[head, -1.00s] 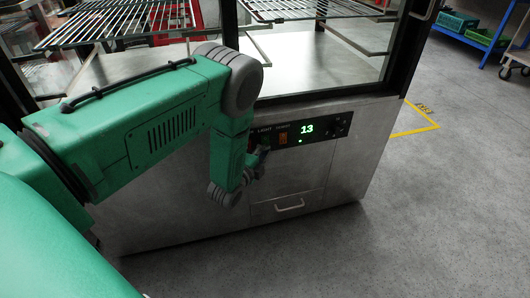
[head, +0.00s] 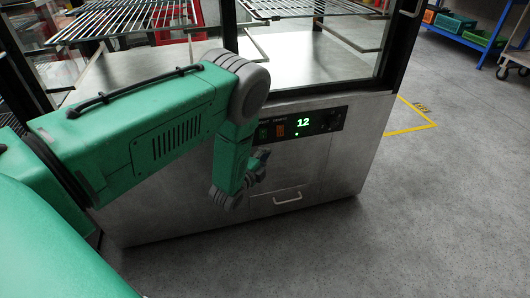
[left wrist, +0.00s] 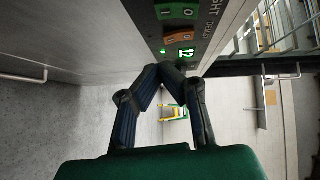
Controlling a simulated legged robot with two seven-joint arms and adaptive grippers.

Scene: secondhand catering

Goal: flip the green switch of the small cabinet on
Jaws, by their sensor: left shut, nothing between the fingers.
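The small cabinet (head: 330,165) is a metal unit with glass above and a dark control panel (head: 322,126) on its front. The green switch (head: 263,132) is at the panel's left end. In the left wrist view the green switch (left wrist: 177,12) shows I and O marks; I cannot tell which side is pressed. My left gripper (head: 258,176) is below the panel, apart from the switch. In the left wrist view its dark fingers (left wrist: 172,72) are shut and empty, their tips near the panel's lower edge. My right gripper is not in view.
An orange switch (head: 279,128) sits right beside the green one, then a lit display (head: 303,122) reading 12. A drawer-like flap with a handle (head: 287,199) is below. Wire shelves (head: 130,20) are inside the glass. The floor (head: 430,200) at right is clear.

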